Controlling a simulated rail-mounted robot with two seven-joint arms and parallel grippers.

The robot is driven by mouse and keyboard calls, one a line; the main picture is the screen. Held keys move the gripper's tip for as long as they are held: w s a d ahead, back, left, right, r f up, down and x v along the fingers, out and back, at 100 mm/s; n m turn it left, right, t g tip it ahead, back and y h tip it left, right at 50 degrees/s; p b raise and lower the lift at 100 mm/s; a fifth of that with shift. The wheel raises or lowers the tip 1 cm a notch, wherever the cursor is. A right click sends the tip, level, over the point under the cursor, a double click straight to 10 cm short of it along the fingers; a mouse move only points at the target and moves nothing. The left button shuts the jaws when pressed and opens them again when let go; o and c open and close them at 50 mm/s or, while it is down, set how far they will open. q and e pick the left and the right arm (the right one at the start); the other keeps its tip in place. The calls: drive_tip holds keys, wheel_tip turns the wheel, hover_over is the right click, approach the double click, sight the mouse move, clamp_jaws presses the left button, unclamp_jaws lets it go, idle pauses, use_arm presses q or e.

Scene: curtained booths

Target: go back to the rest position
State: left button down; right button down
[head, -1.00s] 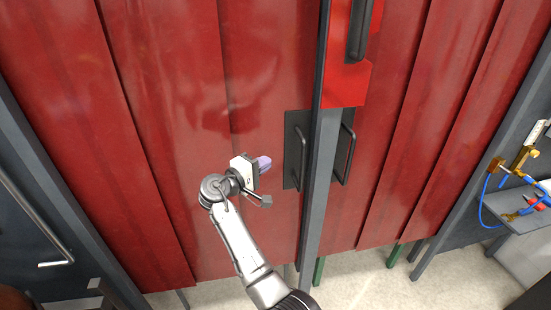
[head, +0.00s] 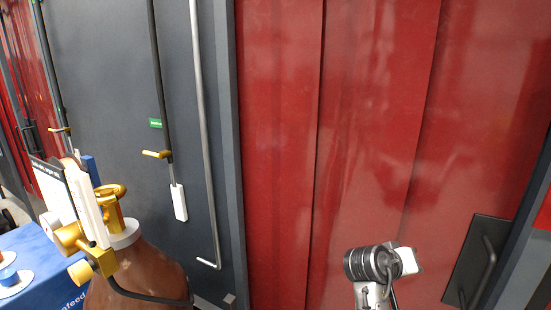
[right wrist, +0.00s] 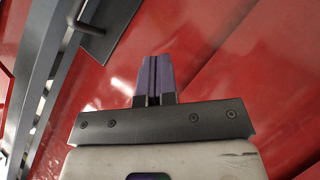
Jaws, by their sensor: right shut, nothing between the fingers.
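My right gripper shows in the right wrist view (right wrist: 153,62), with its purple fingers together and nothing between them. Red curtain (right wrist: 222,45) fills most of that view behind the fingers. In the head view my right wrist and the white gripper body are at the lower right, in front of the red curtain (head: 370,130); the fingers are hidden there. A dark plate with a bar handle (head: 480,262) is to the right of the wrist, apart from it. My left gripper is not in view.
A brown gas cylinder (head: 140,280) with brass fittings stands at the lower left. Beside it is a table with a blue cloth (head: 40,255). A dark grey panel (head: 110,90) with a long metal rail (head: 203,130) stands behind the cylinder.

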drive_tip(key=s+a+r+t+y, duration=0.3)
drive_tip(key=a+r+t+y, duration=0.1)
drive_tip(key=t+y, duration=0.2)
drive_tip(key=s+a+f+n+t+y, duration=0.1)
drive_tip(key=s+a+f+n+y, duration=0.1)
drive_tip(key=s+a+f+y, duration=0.45)
drive_tip(key=s+f+n+g, duration=0.1)
drive_tip(key=s+f+g, duration=0.3)
drive_tip(key=s+f, duration=1.2)
drive_tip(key=s+f+n+g, duration=0.2)
drive_tip(key=s+f+g, duration=0.3)
drive_tip(key=s+f, duration=1.1)
drive_tip(key=w+a+r+p+v, duration=0.1)
drive_tip(key=w+p+v, duration=0.2)
drive_tip(key=p+v, duration=1.1)
drive_tip(key=w+a+r+p+v, duration=0.1)
drive_tip(key=w+p+v, duration=0.2)
drive_tip(key=p+v, duration=1.2)
drive_tip(key=v, duration=0.3)
drive_tip(key=shift+w, duration=0.2)
drive_tip(key=shift+d+r+h, duration=0.15)
drive_tip(key=shift+h, duration=0.1)
